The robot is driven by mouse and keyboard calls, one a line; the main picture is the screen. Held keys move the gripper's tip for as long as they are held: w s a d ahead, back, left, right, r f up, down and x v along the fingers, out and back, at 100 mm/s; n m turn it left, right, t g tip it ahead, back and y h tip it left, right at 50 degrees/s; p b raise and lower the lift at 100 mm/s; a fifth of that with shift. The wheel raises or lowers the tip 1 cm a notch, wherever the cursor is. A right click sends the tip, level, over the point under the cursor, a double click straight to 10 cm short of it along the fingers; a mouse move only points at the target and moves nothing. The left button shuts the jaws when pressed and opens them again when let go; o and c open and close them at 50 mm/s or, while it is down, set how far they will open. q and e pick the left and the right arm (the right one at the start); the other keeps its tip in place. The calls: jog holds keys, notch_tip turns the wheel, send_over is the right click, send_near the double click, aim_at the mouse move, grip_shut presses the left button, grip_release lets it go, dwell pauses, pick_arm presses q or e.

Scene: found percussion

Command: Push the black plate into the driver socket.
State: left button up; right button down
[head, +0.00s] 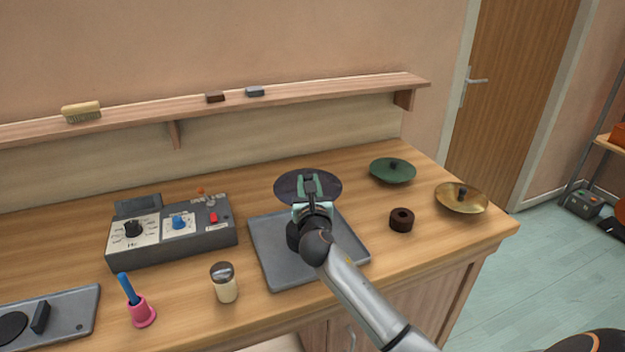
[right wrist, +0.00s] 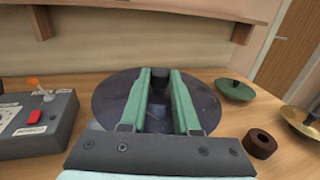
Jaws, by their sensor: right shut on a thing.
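The black plate (head: 290,188) is a dark, thin disc with a knob at its middle. It is at the back of the grey tray (head: 268,262), over or just above the table; I cannot tell the gap. My right gripper (head: 311,181) reaches over it from the front. In the right wrist view its green fingers (right wrist: 160,84) are shut on the black knob of the plate (right wrist: 108,100). I cannot make out the driver socket; the gripper, plate and wrist hide part of the tray. My left gripper is not in view.
A grey control box (head: 185,247) stands left of the tray. A shaker (head: 224,283) and pink cup (head: 142,312) are in front. A brown ring (head: 401,220), green dish (head: 393,170) and brass dish (head: 461,198) lie right. A shelf (head: 330,96) runs along the wall.

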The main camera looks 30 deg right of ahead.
jog(key=shift+w+a+r, duration=0.1)
jog(key=shift+w+a, duration=0.05)
jog(key=shift+a, duration=0.3)
jog(key=shift+f+b, duration=2)
jog(key=shift+f, duration=0.9)
jog(key=shift+p, duration=0.85)
jog(key=shift+f+b, duration=1.1)
jog(key=shift+f, duration=0.65)
jog(key=c, duration=0.6)
grip_release()
jog(key=shift+o, duration=0.2)
